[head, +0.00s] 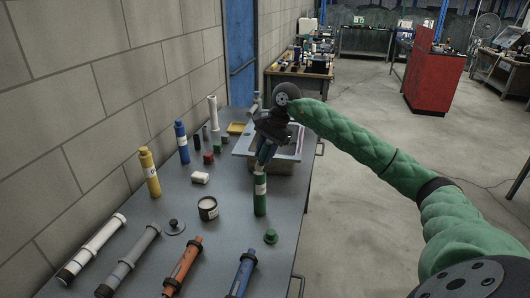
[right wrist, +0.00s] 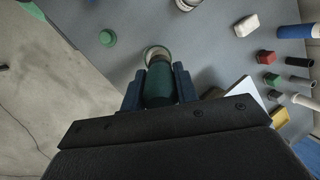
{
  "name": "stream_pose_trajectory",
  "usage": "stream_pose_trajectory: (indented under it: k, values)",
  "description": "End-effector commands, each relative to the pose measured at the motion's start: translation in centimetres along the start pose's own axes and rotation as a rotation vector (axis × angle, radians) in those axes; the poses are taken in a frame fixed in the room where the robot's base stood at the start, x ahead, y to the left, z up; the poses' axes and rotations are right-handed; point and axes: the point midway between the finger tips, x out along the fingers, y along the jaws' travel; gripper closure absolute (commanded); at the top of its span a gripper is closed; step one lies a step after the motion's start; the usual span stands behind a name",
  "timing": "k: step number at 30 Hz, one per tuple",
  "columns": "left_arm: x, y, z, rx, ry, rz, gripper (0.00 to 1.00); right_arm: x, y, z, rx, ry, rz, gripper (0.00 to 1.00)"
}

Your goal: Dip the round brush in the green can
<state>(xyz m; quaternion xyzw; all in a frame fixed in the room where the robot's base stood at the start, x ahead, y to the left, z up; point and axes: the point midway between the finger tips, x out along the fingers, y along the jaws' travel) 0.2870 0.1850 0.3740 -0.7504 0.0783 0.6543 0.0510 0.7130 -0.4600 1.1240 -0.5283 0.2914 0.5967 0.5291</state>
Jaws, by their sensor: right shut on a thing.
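The green can (head: 260,198) is a tall dark green cylinder with a white label, upright near the table's right edge. My right gripper (head: 263,164) comes down on it from above and is shut around its upper part. In the right wrist view the green body (right wrist: 158,88) sits between the two blue fingers of my gripper (right wrist: 158,92). I cannot make out a round brush in either view. My left gripper is not in view.
A small green cap (head: 271,237) lies in front of the can. An open dark pot (head: 208,209) and a black knobbed lid (head: 175,226) are to its left. Several tubes lie along the near table (head: 222,238). Yellow (head: 150,173) and blue (head: 181,142) bottles stand by the wall.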

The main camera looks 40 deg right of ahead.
Motion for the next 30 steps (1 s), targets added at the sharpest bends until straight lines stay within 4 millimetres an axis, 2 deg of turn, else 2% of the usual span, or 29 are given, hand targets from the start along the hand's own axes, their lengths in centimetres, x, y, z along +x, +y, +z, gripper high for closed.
stream_pose_trajectory:
  k: [30]
  values:
    - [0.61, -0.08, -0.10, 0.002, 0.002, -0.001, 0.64, 0.56, 0.13, -0.16, 0.000, 0.000, 0.000, 0.93]
